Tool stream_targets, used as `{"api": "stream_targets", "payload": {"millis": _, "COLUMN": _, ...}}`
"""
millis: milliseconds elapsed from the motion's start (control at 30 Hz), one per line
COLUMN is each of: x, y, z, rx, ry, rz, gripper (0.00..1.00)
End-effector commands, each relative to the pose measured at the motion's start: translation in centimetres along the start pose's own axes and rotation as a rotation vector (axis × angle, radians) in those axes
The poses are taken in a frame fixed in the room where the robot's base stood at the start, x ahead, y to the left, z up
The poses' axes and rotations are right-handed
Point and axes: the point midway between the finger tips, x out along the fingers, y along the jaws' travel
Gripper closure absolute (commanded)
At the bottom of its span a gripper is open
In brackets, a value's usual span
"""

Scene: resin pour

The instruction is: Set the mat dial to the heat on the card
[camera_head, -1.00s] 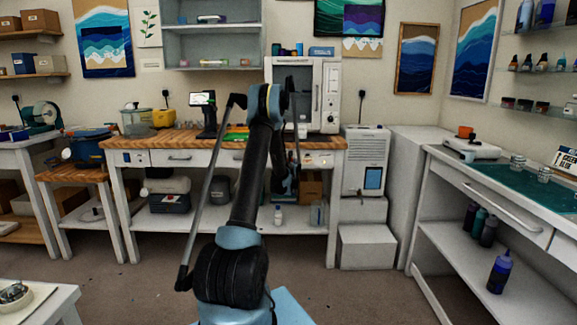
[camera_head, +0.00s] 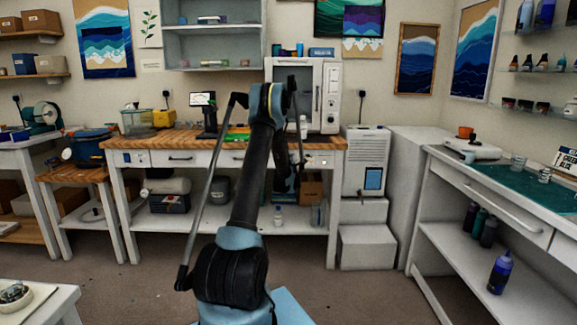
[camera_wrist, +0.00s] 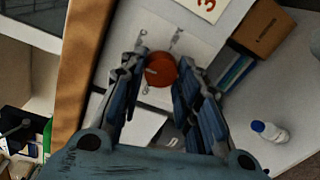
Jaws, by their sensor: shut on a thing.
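A round orange-red dial (camera_wrist: 160,70) sits on a white panel with small dark marks around it. In the wrist view my gripper (camera_wrist: 161,66) is shut on this dial, its blue-grey fingers on both sides. A white card (camera_wrist: 207,7) with a red 3 is near the dial, cut off by the top edge of the wrist view, so its full number is not readable. In the head view the dial and fingertips are hidden or too small to tell, at the right front of the wooden-topped bench (camera_head: 190,139). A green mat (camera_head: 237,137) shows behind my arm.
A white bottle with a blue cap (camera_wrist: 269,131) and a cardboard box (camera_wrist: 264,28) show below the bench in the wrist view. A white oven-like cabinet (camera_head: 330,100) stands on the bench. A white machine (camera_head: 366,165) stands right of it. The floor ahead is open.

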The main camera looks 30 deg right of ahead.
Motion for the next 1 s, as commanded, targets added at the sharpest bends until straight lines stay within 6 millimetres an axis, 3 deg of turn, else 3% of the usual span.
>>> {"api": "stream_targets", "payload": {"millis": 1000, "x": -0.03, "y": -0.16, "z": 0.00, "rx": 0.962, "ry": 0.068, "rz": 0.011, "gripper": 0.95}}
